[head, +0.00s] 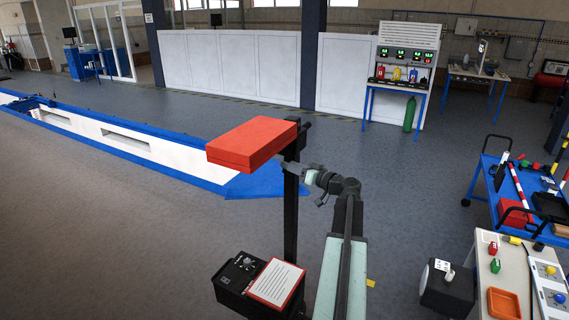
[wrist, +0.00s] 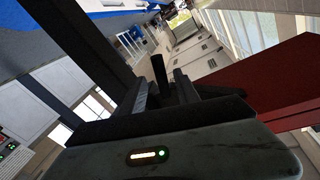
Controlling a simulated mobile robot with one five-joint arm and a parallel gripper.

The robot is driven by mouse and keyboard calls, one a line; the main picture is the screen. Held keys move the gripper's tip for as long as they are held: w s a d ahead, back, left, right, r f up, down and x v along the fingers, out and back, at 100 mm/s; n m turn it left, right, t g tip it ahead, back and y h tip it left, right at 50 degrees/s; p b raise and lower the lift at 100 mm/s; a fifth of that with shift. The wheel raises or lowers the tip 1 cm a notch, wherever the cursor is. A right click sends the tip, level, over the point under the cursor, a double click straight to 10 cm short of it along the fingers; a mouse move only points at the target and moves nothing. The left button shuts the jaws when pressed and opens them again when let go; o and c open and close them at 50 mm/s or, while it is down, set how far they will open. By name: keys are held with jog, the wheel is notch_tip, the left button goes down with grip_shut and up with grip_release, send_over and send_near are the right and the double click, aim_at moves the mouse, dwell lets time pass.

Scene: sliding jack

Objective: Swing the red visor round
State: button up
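The red visor (head: 252,143) is a flat red box on top of a black upright post (head: 291,210) in the head view. A dark red surface, likely the visor (wrist: 285,85), fills the right of the wrist view. My gripper (head: 287,168) is at the upper post, just below and right of the visor; its fingertips are partly hidden there. In the wrist view my gripper's dark fingers (wrist: 163,88) stand apart, with a short black cylinder (wrist: 159,69) showing between them. Some gap seems to show beside the cylinder; contact is not clear.
A black box with a knob (head: 240,272) and a printed placard (head: 276,284) sit at the post's foot. A blue-and-white long barrier (head: 130,139) lies behind. A blue trolley (head: 482,190) and a white bench (head: 515,275) stand right. Grey floor is open at left.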

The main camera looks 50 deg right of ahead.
jog(key=shift+w+a, duration=0.2)
jog(key=shift+w, duration=1.35)
grip_shut()
jog(key=shift+d+r, duration=0.1)
jog(key=shift+s+d, duration=0.1)
jog(key=shift+s, duration=0.05)
